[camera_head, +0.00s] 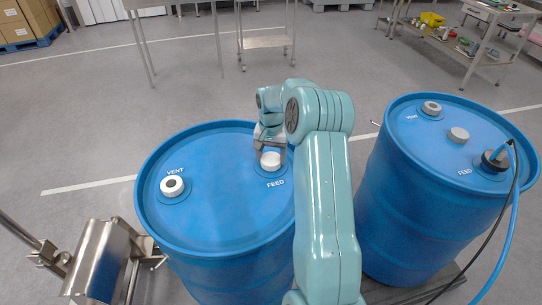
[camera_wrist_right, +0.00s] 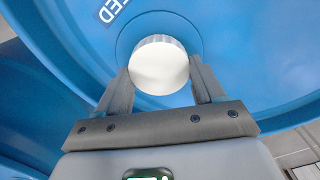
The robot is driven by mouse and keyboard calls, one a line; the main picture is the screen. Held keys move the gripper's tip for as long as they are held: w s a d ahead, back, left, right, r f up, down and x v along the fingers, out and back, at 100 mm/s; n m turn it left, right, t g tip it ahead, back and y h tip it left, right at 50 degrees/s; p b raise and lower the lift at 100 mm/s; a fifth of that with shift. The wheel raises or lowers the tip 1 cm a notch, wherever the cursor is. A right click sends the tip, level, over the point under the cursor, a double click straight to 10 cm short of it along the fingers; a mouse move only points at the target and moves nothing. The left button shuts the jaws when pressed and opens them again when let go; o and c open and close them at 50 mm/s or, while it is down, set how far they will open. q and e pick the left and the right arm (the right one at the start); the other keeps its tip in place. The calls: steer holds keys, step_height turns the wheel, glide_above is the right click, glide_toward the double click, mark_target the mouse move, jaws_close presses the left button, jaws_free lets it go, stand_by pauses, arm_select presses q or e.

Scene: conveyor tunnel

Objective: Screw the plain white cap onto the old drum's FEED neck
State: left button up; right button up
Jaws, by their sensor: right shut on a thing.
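The left blue drum (camera_head: 215,220) stands upright, with VENT and FEED printed on its top. My right gripper (camera_head: 268,147) is shut on a plain white cap (camera_head: 271,160) at the FEED position of this drum. In the right wrist view my right gripper (camera_wrist_right: 160,78) has one finger on each side of the white cap (camera_wrist_right: 158,68), inside the round FEED recess. The neck under the cap is hidden, so I cannot tell whether the threads are engaged. My left gripper is not in view.
A second blue drum (camera_head: 400,200) stands at the right, with a hose fitting (camera_head: 495,160) on its FEED neck and a light grey cap (camera_head: 458,135) on top. A blue hose (camera_head: 507,235) hangs down its right side. A steel device (camera_head: 100,262) stands at lower left. Open floor lies behind.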

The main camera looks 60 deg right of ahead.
steer(key=shift+w, duration=0.1)
steer(key=m, duration=0.3)
steer(key=shift+b, duration=0.3)
steer(key=shift+a+m, duration=0.1)
steer(key=shift+m, duration=1.1)
steer(key=m+b, duration=0.1)
steer(key=m, duration=0.3)
steer(key=shift+m, duration=0.6)
steer(key=m, duration=0.3)
steer(key=shift+f+b, duration=0.1)
steer(key=shift+b, duration=0.25)
steer(key=shift+a+m, duration=0.1)
steer(key=shift+m, duration=1)
